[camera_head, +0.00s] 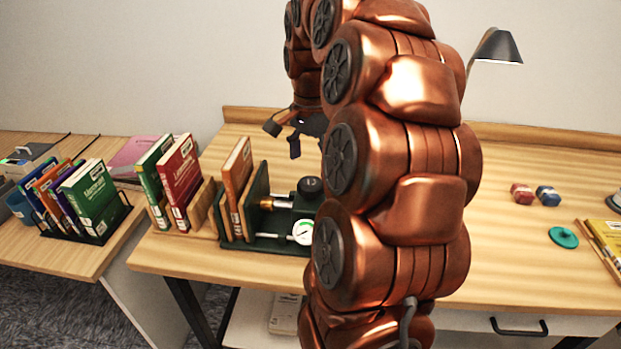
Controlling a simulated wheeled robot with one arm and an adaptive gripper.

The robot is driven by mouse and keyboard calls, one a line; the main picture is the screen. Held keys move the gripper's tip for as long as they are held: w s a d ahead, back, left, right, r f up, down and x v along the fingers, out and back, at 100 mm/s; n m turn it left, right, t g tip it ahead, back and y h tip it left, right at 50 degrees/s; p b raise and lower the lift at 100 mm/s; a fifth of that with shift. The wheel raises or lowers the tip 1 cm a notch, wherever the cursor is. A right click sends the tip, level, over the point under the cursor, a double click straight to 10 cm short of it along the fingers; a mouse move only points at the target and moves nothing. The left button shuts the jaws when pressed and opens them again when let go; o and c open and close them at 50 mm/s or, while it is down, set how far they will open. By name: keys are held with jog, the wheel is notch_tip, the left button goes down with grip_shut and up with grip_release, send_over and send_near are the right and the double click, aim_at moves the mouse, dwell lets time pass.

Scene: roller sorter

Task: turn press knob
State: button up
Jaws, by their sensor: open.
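The book press is a dark green device (268,243) on the wooden table, left of my copper arm. Its black knob (310,187) sits on top at the right end. A round white gauge (303,232) and a brass rod (275,204) show on its side. An orange book (237,178) stands upright at its left part, by a green plate. My gripper (296,138) is above and behind the knob, apart from it, with dark fingers spread and nothing seen between them. My arm hides the right part of the press.
Green and red books (180,180) stand left of the press. A side table at the left holds a rack of books (92,200). Red and blue blocks (535,194), a teal disc (563,237) and a lamp (497,47) are at the right. The table's middle right is clear.

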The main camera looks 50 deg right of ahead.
aim_at(310, 182)
jog(key=shift+f+p, duration=0.4)
jog(key=shift+f, duration=2.15)
jog(key=c, duration=1.2)
jog(key=shift+o, duration=0.2)
jog(key=shift+f, duration=0.1)
jog(key=n+b, duration=0.2)
jog(key=shift+n, duration=0.4)
jog(key=n+b, duration=0.2)
jog(key=n, duration=0.2)
jog(key=shift+n, duration=0.3)
jog(key=n, duration=0.3)
jog(key=shift+b, duration=0.4)
jog(key=shift+n, duration=1.9)
